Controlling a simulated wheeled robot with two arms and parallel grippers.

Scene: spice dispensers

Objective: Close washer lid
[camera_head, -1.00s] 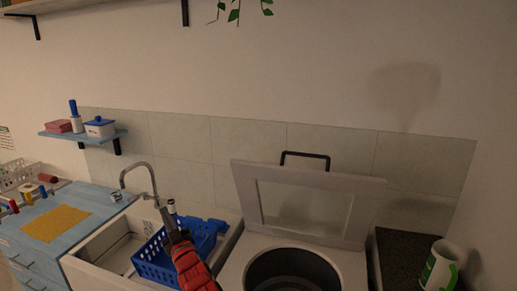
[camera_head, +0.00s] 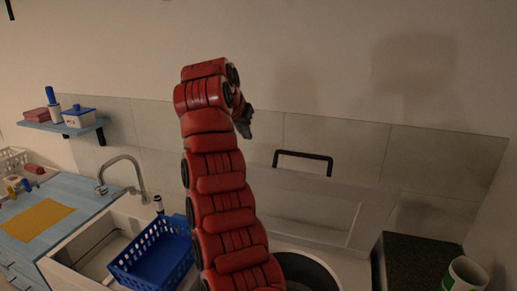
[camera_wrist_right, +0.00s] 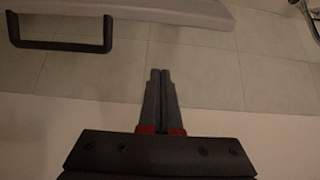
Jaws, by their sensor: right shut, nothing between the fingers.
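The washer lid (camera_head: 318,206) stands raised behind the round washer opening (camera_head: 305,270), with a black bar handle (camera_head: 303,157) on its top edge. In the right wrist view the handle (camera_wrist_right: 62,44) and the lid's edge (camera_wrist_right: 165,14) show at the upper left. My right gripper (camera_head: 247,121) is up in front of the wall, left of the handle and apart from it. In the wrist view its two fingers (camera_wrist_right: 160,78) are together with nothing between them. My red right arm hides the left part of the lid and of the opening. My left gripper is not in view.
A blue basket (camera_head: 155,255) sits at the sink (camera_head: 85,245), beside the curved tap (camera_head: 122,160). A dark counter (camera_head: 420,262) with a white-and-green mug (camera_head: 462,275) lies right of the washer. A small blue shelf (camera_head: 65,127) hangs at the left.

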